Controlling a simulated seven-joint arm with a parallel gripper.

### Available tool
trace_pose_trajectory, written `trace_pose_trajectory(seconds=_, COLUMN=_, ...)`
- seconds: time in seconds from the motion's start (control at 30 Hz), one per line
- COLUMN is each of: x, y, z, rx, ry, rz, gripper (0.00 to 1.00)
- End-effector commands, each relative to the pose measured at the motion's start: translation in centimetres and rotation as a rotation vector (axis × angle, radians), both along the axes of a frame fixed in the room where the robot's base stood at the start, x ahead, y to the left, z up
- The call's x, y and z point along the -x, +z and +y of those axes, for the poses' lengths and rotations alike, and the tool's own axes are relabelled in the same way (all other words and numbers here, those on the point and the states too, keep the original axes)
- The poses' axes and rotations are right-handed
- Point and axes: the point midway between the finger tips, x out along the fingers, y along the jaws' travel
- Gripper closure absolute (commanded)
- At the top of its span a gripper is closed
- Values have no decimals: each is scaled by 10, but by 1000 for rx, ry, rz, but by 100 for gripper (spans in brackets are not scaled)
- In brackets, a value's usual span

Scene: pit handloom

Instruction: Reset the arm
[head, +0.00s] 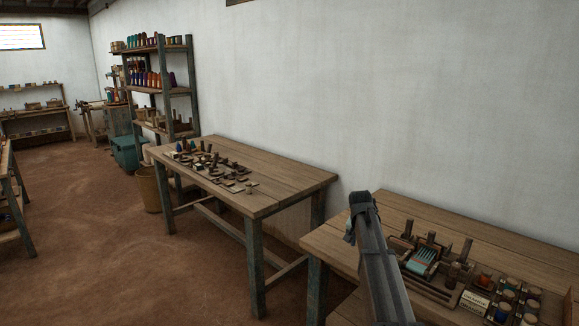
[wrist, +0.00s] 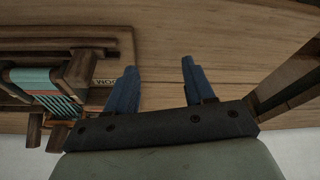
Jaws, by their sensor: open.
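My gripper (wrist: 158,82) shows in the wrist view with its two blue fingers apart and nothing between them. Bare wooden table top lies behind the fingers. In the head view my arm rises over the left part of the near table (head: 335,240), and the fingers cannot be made out there. A small wooden loom with teal threads (head: 424,260) stands on this table, to the right of my arm. The loom also shows at the left of the wrist view (wrist: 45,84), apart from the fingers.
Spools and small pots (head: 508,295) sit at the near table's right. A second table (head: 285,187) with several small items stands to the left. Beyond it are a shelf rack (head: 150,90), a teal chest (head: 126,153) and a basket (head: 150,190). The floor at left is mostly open.

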Motion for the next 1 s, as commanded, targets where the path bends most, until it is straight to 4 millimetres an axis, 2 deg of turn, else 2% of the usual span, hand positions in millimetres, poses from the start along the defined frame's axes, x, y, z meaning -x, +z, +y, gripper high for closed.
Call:
trace_pose_trajectory(seconds=0.03, x=-2, y=-10, z=23, rx=25, ry=29, rz=6, gripper=47)
trace_pose_trajectory(seconds=0.27, x=-4, y=-49, z=117, rx=158, ry=151, rz=13, gripper=47)
trace_pose_trajectory(seconds=0.5, x=5, y=-85, z=214, rx=297, ry=291, rz=0, gripper=47)
trace_pose_trajectory(seconds=0.7, x=15, y=-103, z=267, rx=376, ry=372, rz=-18, gripper=47)
trace_pose_trajectory(seconds=1.0, x=32, y=-124, z=319, rx=451, ry=458, rz=-37, gripper=47)
